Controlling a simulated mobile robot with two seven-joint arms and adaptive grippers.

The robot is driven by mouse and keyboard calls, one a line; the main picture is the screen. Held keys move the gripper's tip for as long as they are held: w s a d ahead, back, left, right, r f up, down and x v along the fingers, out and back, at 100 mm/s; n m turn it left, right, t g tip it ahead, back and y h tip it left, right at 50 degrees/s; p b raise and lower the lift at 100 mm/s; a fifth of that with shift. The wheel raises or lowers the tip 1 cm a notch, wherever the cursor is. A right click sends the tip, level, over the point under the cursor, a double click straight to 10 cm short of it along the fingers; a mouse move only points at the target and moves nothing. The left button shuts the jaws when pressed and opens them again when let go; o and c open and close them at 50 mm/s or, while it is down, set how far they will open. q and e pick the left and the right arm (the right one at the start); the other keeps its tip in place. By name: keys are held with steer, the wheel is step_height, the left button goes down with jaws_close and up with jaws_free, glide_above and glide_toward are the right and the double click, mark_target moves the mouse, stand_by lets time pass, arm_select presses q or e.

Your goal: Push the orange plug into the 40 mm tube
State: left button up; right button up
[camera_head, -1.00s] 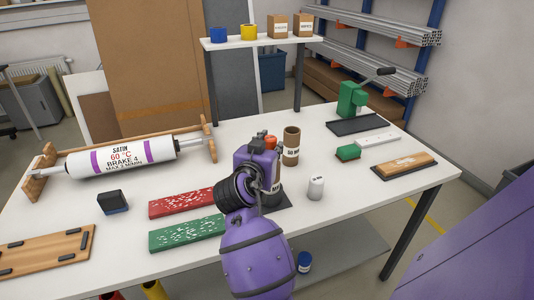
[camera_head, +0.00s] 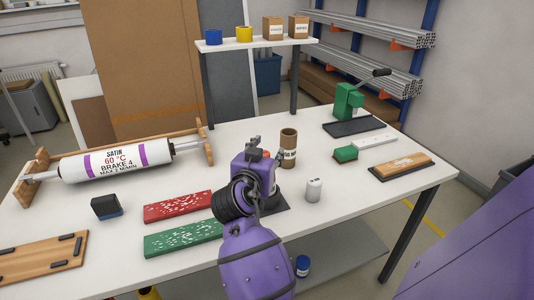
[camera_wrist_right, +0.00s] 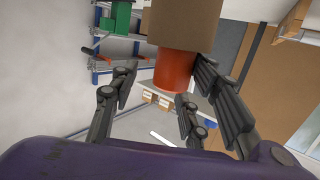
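The orange plug (camera_wrist_right: 176,70) is at the end of a brown tube (camera_wrist_right: 182,22) in the right wrist view, which looks upside down. Much of the plug's body sticks out of the tube; how deep it sits is hidden. My right gripper (camera_wrist_right: 165,88) has its dark fingers apart on either side of the plug, with a clear gap on the left. My left gripper is out of view.
A brown tube marked 50 (camera_head: 288,147) stands just behind the gripper. A white cylinder (camera_head: 314,190) stands to the right, by a dark mat (camera_head: 281,209). Red (camera_head: 177,206) and green (camera_head: 183,239) boards lie left. A green block (camera_head: 345,153) lies further right.

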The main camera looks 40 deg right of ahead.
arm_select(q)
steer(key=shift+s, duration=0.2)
arm_select(e)
steer(key=shift+s+f, duration=0.1)
steer(key=shift+f, duration=0.5)
steer(key=shift+r, duration=0.2)
steer(key=shift+r+p, duration=0.4)
steer(key=shift+r, duration=0.2)
arm_select(q)
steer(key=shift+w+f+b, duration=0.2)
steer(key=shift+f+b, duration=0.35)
steer(key=shift+b, duration=0.4)
arm_select(e)
steer(key=v, duration=1.2)
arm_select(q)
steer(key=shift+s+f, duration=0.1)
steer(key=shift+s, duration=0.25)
arm_select(e)
steer(key=shift+r, duration=0.15)
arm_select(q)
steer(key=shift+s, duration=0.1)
